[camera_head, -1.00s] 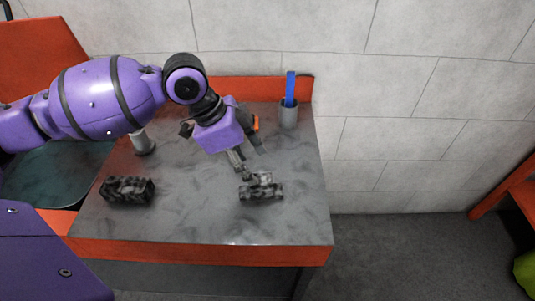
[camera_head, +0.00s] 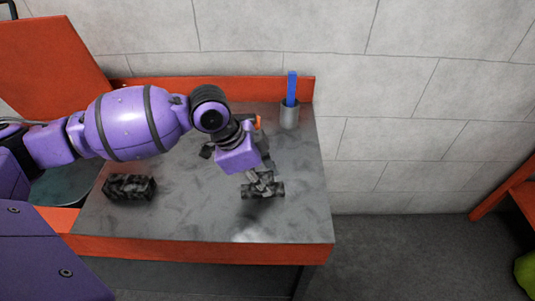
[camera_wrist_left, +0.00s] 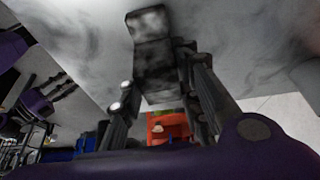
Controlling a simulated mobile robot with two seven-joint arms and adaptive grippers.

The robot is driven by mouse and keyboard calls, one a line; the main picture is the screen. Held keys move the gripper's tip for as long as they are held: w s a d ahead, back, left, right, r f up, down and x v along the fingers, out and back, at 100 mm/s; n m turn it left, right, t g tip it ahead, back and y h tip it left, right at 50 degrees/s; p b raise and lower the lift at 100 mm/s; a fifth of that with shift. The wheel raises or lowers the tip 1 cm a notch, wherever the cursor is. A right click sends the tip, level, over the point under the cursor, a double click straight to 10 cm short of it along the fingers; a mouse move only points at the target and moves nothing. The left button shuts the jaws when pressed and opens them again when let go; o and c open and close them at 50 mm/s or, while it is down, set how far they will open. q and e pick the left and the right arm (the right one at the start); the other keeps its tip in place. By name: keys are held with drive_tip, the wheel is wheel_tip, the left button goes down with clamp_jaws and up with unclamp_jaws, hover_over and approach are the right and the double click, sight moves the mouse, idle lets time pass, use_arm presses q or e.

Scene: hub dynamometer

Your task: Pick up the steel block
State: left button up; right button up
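The steel block (camera_head: 263,192) is a dark, mottled grey bar at the right middle of the bench in the head view. My left gripper (camera_head: 262,178) comes down on it from above, and its fingers are shut on the block. In the left wrist view the block (camera_wrist_left: 153,62) sits between the two fingers (camera_wrist_left: 157,88). A dark patch and a bright spot show on the bench top below the block, so it appears raised off the surface.
A similar dark block (camera_head: 129,188) lies at the left of the grey bench top (camera_head: 200,220). A grey cup (camera_head: 289,117) with a blue item (camera_head: 291,88) stands at the back right corner. An orange ledge (camera_head: 270,88) runs along the back. The front right bench top is clear.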

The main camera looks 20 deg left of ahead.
use_arm(q)
clamp_jaws()
drive_tip(key=shift+r, duration=0.1)
drive_tip(key=shift+w, duration=0.1)
